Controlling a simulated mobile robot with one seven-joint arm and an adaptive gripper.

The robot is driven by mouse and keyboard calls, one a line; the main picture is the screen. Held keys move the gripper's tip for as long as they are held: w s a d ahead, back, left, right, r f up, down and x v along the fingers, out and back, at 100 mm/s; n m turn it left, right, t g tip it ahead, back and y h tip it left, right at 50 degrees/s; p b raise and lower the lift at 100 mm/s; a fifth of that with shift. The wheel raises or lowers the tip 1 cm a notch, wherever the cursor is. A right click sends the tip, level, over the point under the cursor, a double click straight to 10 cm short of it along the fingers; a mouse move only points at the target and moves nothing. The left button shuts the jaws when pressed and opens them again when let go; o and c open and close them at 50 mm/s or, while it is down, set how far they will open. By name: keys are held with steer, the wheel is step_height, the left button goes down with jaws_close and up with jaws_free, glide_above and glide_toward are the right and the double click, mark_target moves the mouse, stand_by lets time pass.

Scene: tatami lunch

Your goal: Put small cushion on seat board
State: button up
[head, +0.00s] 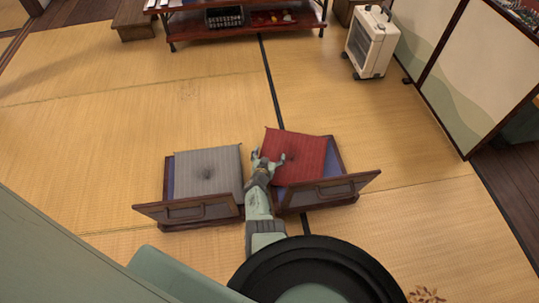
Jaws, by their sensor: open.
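Two low dark-wood seats with upright back boards stand side by side on the mats. A red cushion (301,153) lies slightly turned on the right seat board (337,160), reaching past its far and left edges. Some of the blue-purple seat surface shows at its right. A grey cushion (207,170) lies on the left seat board (169,180), with a blue-purple strip bare at its left. My gripper (268,157) is open at the left edge of the red cushion, its right finger over or against the red cloth. I cannot tell whether it touches.
The seat backs (186,209) and (327,192) rise on the near side, with my arm between them. A white heater (371,43) stands at the back right near sliding panels (492,75). A low wooden shelf table (248,32) is at the far side. Open tatami (110,120) lies at the left.

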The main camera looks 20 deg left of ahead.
steer(key=p+v, duration=0.6)
steer(key=shift+r, duration=0.35)
steer(key=shift+s+d+p, duration=0.15)
steer(key=shift+s+p, duration=0.35)
steer(key=shift+s, duration=0.15)
